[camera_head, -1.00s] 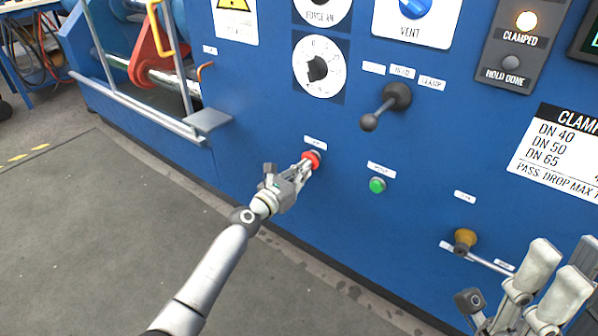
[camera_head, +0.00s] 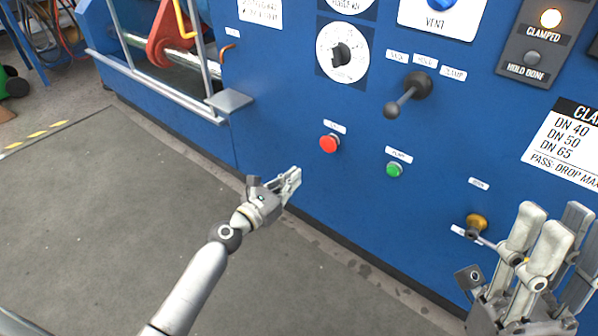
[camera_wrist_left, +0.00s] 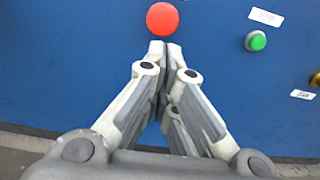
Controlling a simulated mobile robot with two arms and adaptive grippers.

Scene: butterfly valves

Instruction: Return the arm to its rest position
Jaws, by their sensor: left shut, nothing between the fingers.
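My left gripper (camera_head: 296,177) is shut and empty, in front of the blue panel in the head view. It is below and left of the red push button (camera_head: 329,144), clear of it. In the left wrist view my left gripper's fingertips (camera_wrist_left: 165,47) are together, and the red button (camera_wrist_left: 162,18) shows just beyond them. My right gripper (camera_head: 548,225) stands at the lower right of the head view with its fingers pointing up and spread apart. It appears empty.
The blue panel (camera_head: 290,125) carries a green button (camera_head: 394,170), a dark lever (camera_head: 403,98), a yellow knob (camera_head: 476,222) and a round dial (camera_head: 342,52). A metal ledge (camera_head: 229,101) juts out at the left. Open grey floor (camera_head: 110,220) lies left of my arm.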

